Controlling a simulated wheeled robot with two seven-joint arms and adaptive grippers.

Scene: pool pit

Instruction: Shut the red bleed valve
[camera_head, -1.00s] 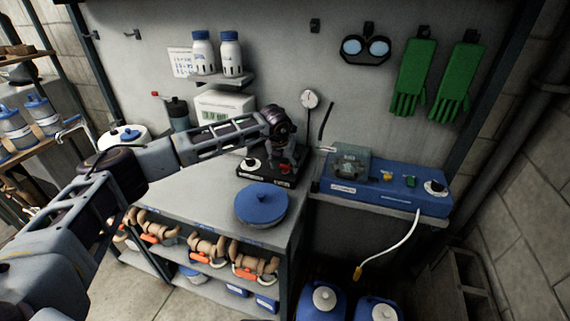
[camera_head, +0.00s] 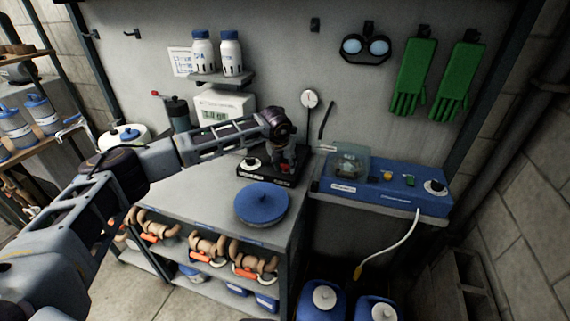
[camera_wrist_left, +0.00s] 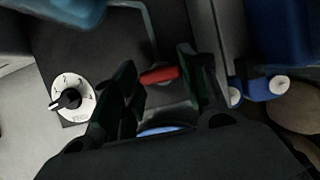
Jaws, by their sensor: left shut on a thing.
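The red bleed valve handle (camera_wrist_left: 158,75) shows in the left wrist view as a short red bar between my left gripper's dark fingers. My left gripper (camera_wrist_left: 160,82) is shut on it. In the head view my left gripper (camera_head: 284,166) points down over a black base plate (camera_head: 266,181) at the back of the bench, and it mostly hides the valve. A white numbered dial (camera_head: 252,164) sits on the plate to the left of the gripper; it also shows in the left wrist view (camera_wrist_left: 72,100). My right gripper is not in view.
A round blue lid (camera_head: 262,203) lies on the bench in front of the plate. A blue control box (camera_head: 400,187) stands to the right. A white box (camera_head: 222,105) and a round gauge (camera_head: 310,99) are behind. The bench's front left is clear.

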